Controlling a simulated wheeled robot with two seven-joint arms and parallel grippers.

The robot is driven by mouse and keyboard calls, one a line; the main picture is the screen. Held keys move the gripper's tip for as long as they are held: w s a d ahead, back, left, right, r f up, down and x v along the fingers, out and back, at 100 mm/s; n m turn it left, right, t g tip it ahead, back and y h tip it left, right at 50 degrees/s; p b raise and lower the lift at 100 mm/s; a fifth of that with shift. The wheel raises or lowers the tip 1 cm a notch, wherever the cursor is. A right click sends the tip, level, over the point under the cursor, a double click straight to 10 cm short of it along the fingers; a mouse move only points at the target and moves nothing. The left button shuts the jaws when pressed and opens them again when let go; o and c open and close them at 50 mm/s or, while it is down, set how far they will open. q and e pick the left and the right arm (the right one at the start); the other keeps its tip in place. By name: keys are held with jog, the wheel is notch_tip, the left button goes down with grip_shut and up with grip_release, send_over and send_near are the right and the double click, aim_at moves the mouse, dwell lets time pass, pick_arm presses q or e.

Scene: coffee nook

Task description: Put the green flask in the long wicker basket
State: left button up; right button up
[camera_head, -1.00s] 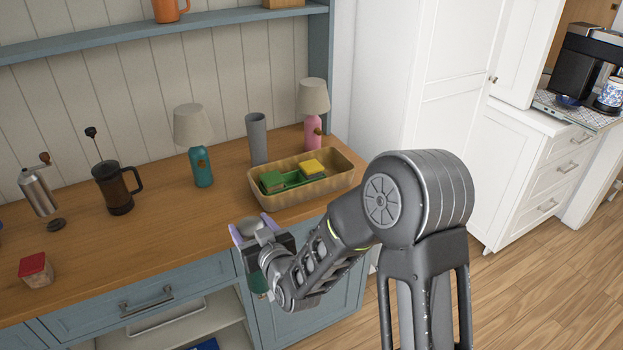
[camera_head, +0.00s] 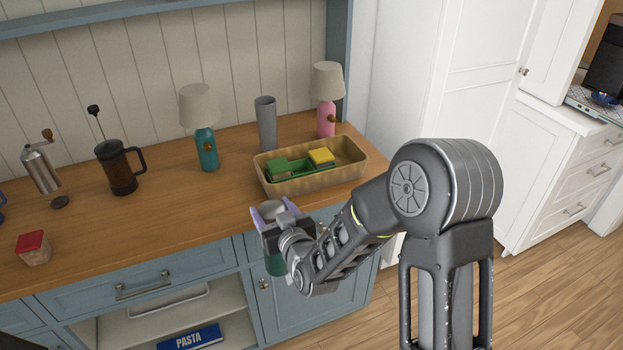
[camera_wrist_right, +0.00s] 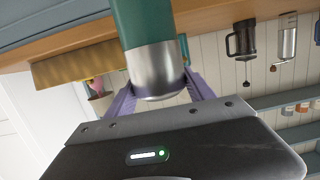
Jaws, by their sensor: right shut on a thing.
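My right gripper (camera_head: 273,212) is shut on the green flask (camera_head: 275,264) in front of the counter's front edge. In the wrist view the flask (camera_wrist_right: 146,28) shows a green body and a steel end between the purple fingers of the gripper (camera_wrist_right: 160,88). In the head view the gripper and arm hide part of the flask. The long wicker basket (camera_head: 318,184) stands on the counter, behind and to the right of the gripper. It also shows in the wrist view (camera_wrist_right: 62,70). My left gripper is not in view.
The basket holds a green item (camera_head: 290,166) and a yellow item (camera_head: 321,156). Behind it stand a grey cup (camera_head: 265,122) and a pink lamp (camera_head: 327,118). A teal lamp (camera_head: 207,150), a French press (camera_head: 119,170) and a red-lidded jar (camera_head: 33,247) stand left.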

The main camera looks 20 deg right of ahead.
notch_tip(320, 180, down, 3)
jog(key=b, duration=0.2)
jog(key=shift+f+b, duration=0.15)
jog(key=shift+b, duration=0.2)
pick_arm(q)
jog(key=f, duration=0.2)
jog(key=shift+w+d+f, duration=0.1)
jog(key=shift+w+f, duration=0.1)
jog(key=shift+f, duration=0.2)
